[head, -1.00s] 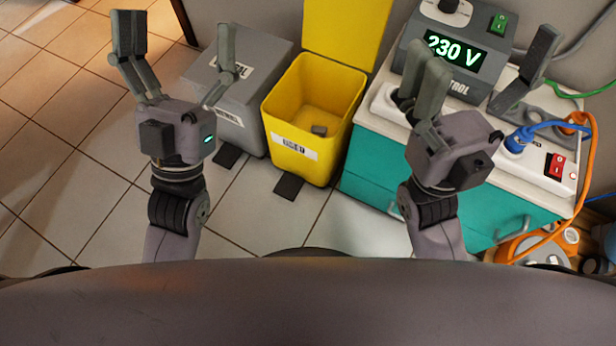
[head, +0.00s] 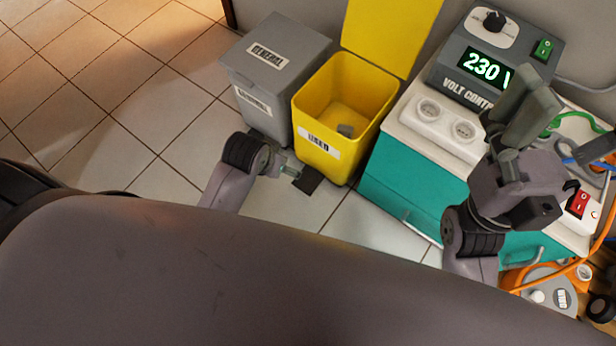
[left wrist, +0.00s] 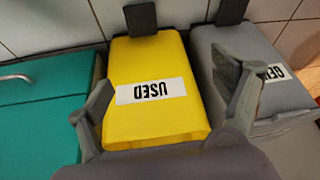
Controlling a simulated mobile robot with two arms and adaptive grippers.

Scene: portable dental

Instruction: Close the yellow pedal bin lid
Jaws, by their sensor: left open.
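The yellow pedal bin (head: 322,165) stands on the floor in the head view, its lid (head: 390,30) raised at the back. A small grey object (head: 345,130) lies inside. Its dark pedal (head: 308,180) sticks out at the front base. In the left wrist view, the bin's front (left wrist: 155,115) shows upside down with a "USED" label, and the pedal (left wrist: 140,18) is at the top. My right gripper (head: 560,118) is open over the teal cabinet.
A closed grey bin (head: 275,65) stands left of the yellow one. The teal cabinet (head: 405,195) is at its right, with a white socket strip (head: 445,125) and a voltage box (head: 485,70) on top. Cables hang at the right. Tiled floor (head: 130,90) is free at the left.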

